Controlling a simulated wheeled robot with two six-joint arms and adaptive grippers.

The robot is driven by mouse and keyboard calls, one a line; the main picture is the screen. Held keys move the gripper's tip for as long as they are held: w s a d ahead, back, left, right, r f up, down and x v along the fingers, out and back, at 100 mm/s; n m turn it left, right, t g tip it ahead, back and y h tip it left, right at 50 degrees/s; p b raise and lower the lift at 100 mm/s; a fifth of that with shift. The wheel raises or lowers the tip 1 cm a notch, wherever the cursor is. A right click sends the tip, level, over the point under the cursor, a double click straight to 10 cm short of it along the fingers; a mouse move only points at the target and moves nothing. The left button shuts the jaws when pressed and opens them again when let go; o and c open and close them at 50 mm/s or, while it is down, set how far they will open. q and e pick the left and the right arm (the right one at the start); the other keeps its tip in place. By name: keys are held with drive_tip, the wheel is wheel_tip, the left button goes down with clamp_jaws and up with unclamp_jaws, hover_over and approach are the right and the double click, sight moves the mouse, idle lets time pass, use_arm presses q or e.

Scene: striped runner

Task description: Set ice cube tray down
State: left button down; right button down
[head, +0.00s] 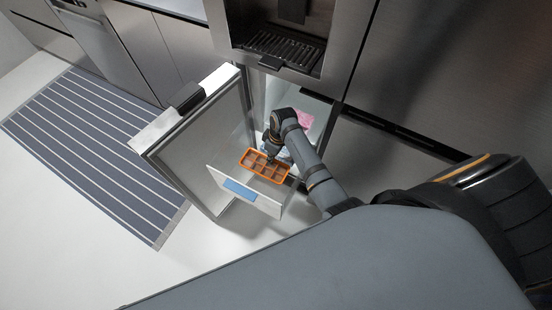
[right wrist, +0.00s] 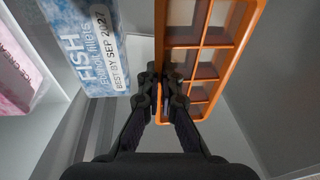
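The orange ice cube tray (head: 279,179) with several compartments is inside the open freezer, just behind the pulled-out drawer front. In the right wrist view, the tray (right wrist: 207,41) fills the upper middle and right. My right gripper (right wrist: 160,82) has its fingers close together on either side of the tray's near-left wall. It also shows from above in the head view (head: 270,156), at the tray's far edge. The fingertips and part of the tray's edge are hidden by the gripper. Whether the tray touches the drawer floor is not clear. My left gripper is not in view.
A blue and white fish fillets box (right wrist: 88,45) lies left of the tray, with a pink package (right wrist: 14,75) beyond it. The drawer front (head: 228,183) and the open freezer door (head: 205,140) stand close by. A striped runner (head: 95,150) lies on the floor.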

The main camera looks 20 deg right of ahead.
drive_tip(key=shift+f+b, duration=0.65)
drive_tip(key=shift+f, duration=2.35)
drive_tip(key=c, duration=1.5)
unclamp_jaws()
drive_tip(key=shift+f, duration=0.1)
drive_tip(key=r, duration=0.2)
drive_tip(key=d+r+p, duration=0.1)
drive_tip(key=r, duration=0.2)
drive_tip(key=r+p, duration=0.1)
drive_tip(key=r, duration=0.1)
drive_tip(key=shift+s+d+r, duration=0.2)
drive_tip(key=shift+r, duration=0.1)
